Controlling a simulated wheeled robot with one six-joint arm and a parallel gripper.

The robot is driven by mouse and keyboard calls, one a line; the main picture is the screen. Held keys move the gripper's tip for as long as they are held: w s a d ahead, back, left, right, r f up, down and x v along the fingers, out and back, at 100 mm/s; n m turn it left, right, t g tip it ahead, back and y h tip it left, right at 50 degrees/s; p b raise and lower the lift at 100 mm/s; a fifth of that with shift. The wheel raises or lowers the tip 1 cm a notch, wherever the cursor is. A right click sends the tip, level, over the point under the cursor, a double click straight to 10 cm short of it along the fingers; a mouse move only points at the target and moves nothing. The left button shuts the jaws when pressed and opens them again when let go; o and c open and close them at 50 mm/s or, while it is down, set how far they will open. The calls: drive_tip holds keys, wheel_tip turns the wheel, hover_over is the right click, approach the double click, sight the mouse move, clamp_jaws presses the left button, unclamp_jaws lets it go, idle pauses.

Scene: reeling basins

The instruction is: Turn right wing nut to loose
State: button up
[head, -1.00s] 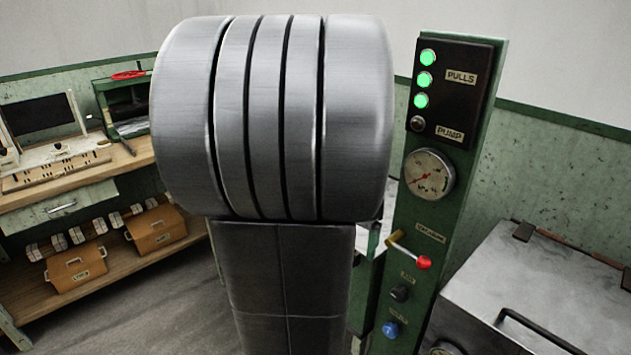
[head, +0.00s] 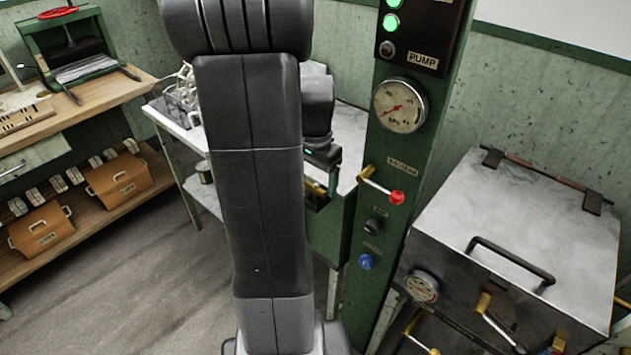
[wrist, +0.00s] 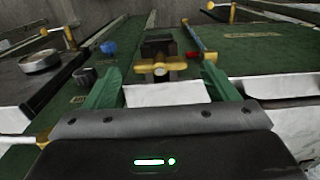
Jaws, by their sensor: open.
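A brass wing nut (wrist: 160,68) shows in the wrist view, mounted in front of a dark block. I cannot tell from its surroundings whether it is the right one. My gripper (wrist: 161,77) is open, its two green fingers to the left and right of the wing nut, with a clear gap on both sides and nothing held. In the head view my arm covers much of the middle, and my gripper (head: 324,158) shows partly behind it, over the green stand beside the control post. The wing nut cannot be made out clearly there.
The green control post (head: 408,165) carries a gauge (head: 400,105), a red-knobbed lever (head: 396,197) and a blue knob (head: 365,262). A steel-lidded box (head: 560,235) stands at right. A wooden bench (head: 110,95) is at left. Open floor lies at lower left.

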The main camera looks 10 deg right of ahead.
drive_tip(key=shift+f, duration=0.85)
drive_tip(key=shift+c, duration=0.4)
drive_tip(key=c, duration=0.9)
